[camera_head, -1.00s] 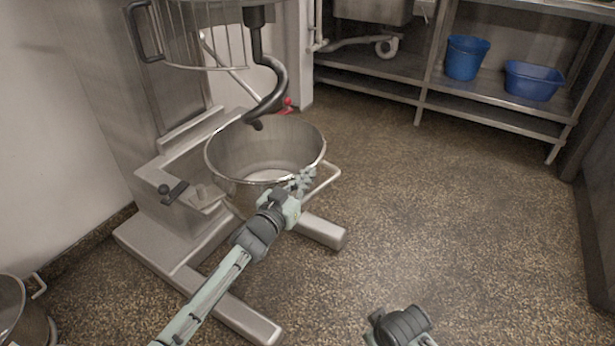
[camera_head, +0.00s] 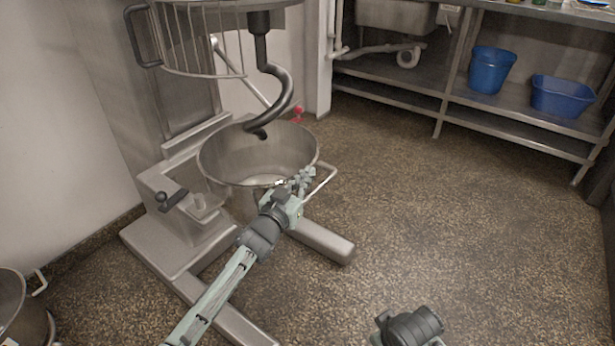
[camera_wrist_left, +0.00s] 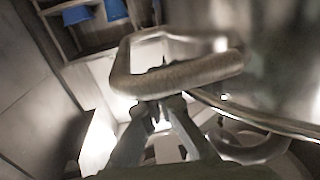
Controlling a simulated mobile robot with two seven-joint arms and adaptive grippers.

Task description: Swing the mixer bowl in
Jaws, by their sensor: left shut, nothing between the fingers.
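The steel mixer bowl (camera_head: 222,160) sits low beside the mixer column (camera_head: 185,85), with the dark dough hook (camera_head: 284,88) hanging over it. A bar handle (camera_head: 324,180) sticks out at the bowl's right side. My left gripper (camera_head: 303,178) is at the bowl's near right rim, by this handle. In the left wrist view, the handle loop (camera_wrist_left: 180,78) lies across the tips of my shut, empty left gripper (camera_wrist_left: 155,106); I cannot tell how firmly they touch. My right gripper is not in view; only part of that arm shows at the bottom.
The mixer's base legs (camera_head: 325,241) reach along the floor under the bowl. A wire guard (camera_head: 205,40) hangs above. A steel pot (camera_head: 12,300) stands at the lower left. A shelf with blue buckets (camera_head: 491,70) is at the back right. The floor to the right is clear.

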